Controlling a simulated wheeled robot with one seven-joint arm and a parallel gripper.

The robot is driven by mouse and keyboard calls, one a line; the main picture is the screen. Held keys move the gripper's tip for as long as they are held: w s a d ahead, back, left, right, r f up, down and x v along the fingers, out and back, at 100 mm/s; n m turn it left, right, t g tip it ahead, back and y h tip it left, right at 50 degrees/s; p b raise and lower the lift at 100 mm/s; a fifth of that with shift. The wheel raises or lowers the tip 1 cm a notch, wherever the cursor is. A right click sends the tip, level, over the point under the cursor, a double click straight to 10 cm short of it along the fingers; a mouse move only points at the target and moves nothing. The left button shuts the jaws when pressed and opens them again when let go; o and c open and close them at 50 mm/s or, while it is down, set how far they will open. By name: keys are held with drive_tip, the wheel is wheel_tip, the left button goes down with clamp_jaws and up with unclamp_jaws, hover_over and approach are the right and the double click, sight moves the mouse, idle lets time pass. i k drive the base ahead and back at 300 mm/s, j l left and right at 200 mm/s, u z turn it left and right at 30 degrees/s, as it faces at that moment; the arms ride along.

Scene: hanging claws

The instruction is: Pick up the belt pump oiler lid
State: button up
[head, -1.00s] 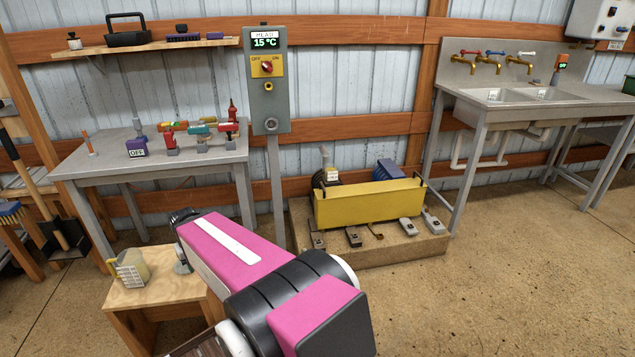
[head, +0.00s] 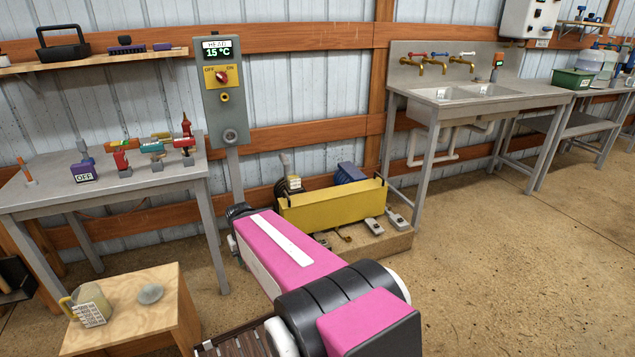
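No lid can be made out for certain. A small pump with an upright grey part (head: 286,164) sits on a low wooden platform behind a yellow guard (head: 330,205); I cannot tell whether the upright part is the oiler or has a lid on it. A grey round disc (head: 150,293) lies flat on a small wooden stool, beside a yellowish jug (head: 88,305); I cannot tell if it is the lid. My pink and black arm reaches forward across the lower middle. My gripper is hidden beyond its far end, so its fingers do not show.
A metal table (head: 120,185) with valves stands at left, near a grey control box (head: 222,90) on a post. A sink bench (head: 480,95) stands at the right back. Grey pedals lie at the platform's front. The concrete floor at right is clear.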

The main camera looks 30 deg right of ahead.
sight(149, 292)
drive_tip(key=j+z, duration=0.25)
drive_tip(key=z, duration=0.2)
drive_tip(key=j+z, duration=0.2)
drive_tip(key=z, duration=0.25)
drive_tip(key=u, duration=1.2)
drive_tip(key=i+l+u, duration=0.1)
drive_tip(key=u, duration=0.4)
drive_tip(key=l+u, duration=0.25)
drive_tip(key=l, duration=0.15)
drive_tip(key=k+l+u, duration=0.25)
drive_tip(key=l, duration=0.15)
drive_tip(key=l+u, duration=0.25)
drive_tip(key=l, duration=0.15)
